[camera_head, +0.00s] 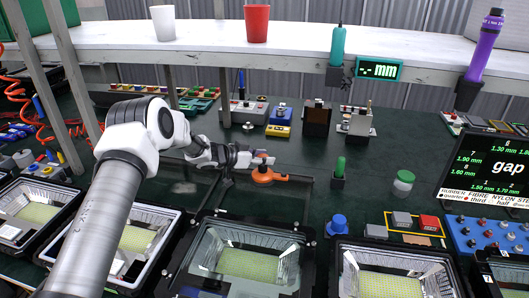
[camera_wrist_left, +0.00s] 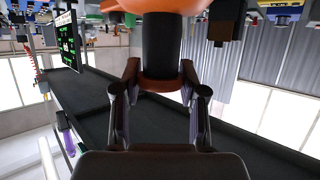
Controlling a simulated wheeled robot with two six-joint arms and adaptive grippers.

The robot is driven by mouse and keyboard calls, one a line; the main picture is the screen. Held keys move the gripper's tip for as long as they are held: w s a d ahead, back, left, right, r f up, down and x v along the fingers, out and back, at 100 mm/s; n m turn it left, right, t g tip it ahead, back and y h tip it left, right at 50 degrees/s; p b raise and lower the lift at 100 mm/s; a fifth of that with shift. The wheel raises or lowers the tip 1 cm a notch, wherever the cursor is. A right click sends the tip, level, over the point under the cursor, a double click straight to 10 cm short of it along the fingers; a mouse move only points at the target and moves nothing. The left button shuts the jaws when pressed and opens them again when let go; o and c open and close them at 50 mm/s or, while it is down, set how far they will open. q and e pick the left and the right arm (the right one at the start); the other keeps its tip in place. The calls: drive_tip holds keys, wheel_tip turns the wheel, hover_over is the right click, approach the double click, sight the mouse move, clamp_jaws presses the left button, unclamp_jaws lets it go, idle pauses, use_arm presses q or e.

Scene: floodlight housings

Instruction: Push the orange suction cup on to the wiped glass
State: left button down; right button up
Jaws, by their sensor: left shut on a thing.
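The orange suction cup (camera_head: 264,176) is in the middle of the head view, with a short orange arm out to its right. My left gripper (camera_head: 256,160) is at its top. In the left wrist view my left gripper (camera_wrist_left: 160,76) is shut on the dark post of the orange suction cup (camera_wrist_left: 158,84), with orange above and below the post. The clear glass (camera_head: 285,200) shows as a faint pane with pale edges under and around the cup. I cannot tell whether the cup touches the glass. My right gripper is not in view.
Floodlight housings (camera_head: 205,250) line the front edge. A blue knob (camera_head: 338,226), a green-handled tool (camera_head: 339,170) and a green-lidded jar (camera_head: 403,182) stand to the right. A white shelf (camera_head: 300,42) on posts crosses the back. A gap screen (camera_head: 490,165) stands at far right.

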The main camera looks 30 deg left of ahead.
sight(264, 176)
use_arm(q)
drive_tip(key=shift+d+f, duration=0.15)
drive_tip(key=shift+d, duration=0.15)
drive_tip(key=shift+a+p, duration=0.15)
drive_tip(key=shift+p, duration=0.25)
wheel_tip(264, 176, down, 6)
drive_tip(key=b, duration=0.4)
idle(0.4)
drive_tip(key=shift+s+f+b, duration=0.15)
drive_tip(key=shift+f+b, duration=0.15)
drive_tip(key=shift+f, duration=0.35)
idle(0.7)
drive_tip(key=shift+s+d+f, duration=0.15)
drive_tip(key=shift+d+f, duration=0.05)
drive_tip(key=shift+f, duration=0.05)
idle(0.9)
drive_tip(key=shift+r+p, duration=0.2)
drive_tip(key=shift+p, duration=0.1)
